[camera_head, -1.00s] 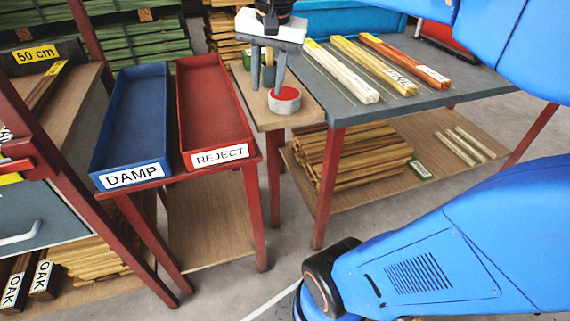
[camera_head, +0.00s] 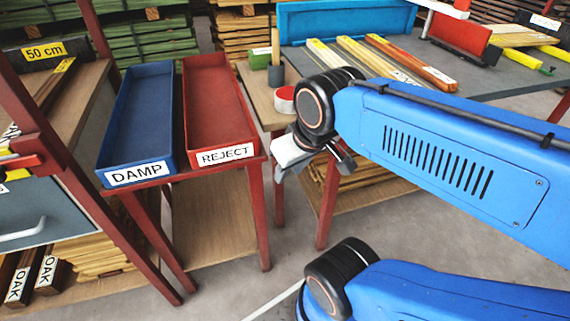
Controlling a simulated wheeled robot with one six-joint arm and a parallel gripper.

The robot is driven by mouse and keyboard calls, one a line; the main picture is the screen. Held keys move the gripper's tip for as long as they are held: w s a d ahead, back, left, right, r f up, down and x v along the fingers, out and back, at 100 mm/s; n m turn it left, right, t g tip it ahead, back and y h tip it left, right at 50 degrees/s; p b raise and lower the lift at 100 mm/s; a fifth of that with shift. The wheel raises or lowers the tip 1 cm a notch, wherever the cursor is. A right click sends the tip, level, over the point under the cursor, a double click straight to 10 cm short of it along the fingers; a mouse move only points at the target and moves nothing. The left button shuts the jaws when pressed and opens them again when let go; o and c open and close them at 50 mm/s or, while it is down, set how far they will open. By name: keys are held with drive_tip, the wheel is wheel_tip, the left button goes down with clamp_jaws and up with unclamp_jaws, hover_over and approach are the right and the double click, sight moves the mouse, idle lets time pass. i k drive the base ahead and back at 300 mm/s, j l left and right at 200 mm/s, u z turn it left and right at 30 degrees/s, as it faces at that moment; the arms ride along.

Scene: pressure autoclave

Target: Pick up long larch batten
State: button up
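Three long battens lie on the grey table: a pale one (camera_head: 328,58) at left, a yellowish one (camera_head: 375,60) in the middle and an orange-brown one (camera_head: 412,62) at right. Their labels are too small or covered to read now, so I cannot tell which is larch. My gripper (camera_head: 312,172) hangs left of and below these battens, in front of the small wooden stand. Its fingers look apart, with nothing seen between them; it is tilted and partly hidden by my wrist.
A blue DAMP tray (camera_head: 137,172) and a red REJECT tray (camera_head: 222,154) stand at left on a red-legged stand. A red-and-white tape roll (camera_head: 284,98) and a grey cylinder (camera_head: 276,77) stand near my gripper. Dark battens (camera_head: 52,82) lie on the left rack, by a 50 cm sign.

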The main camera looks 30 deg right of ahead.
sight(446, 84)
drive_tip(key=l+z, duration=0.1)
drive_tip(key=z, duration=1.45)
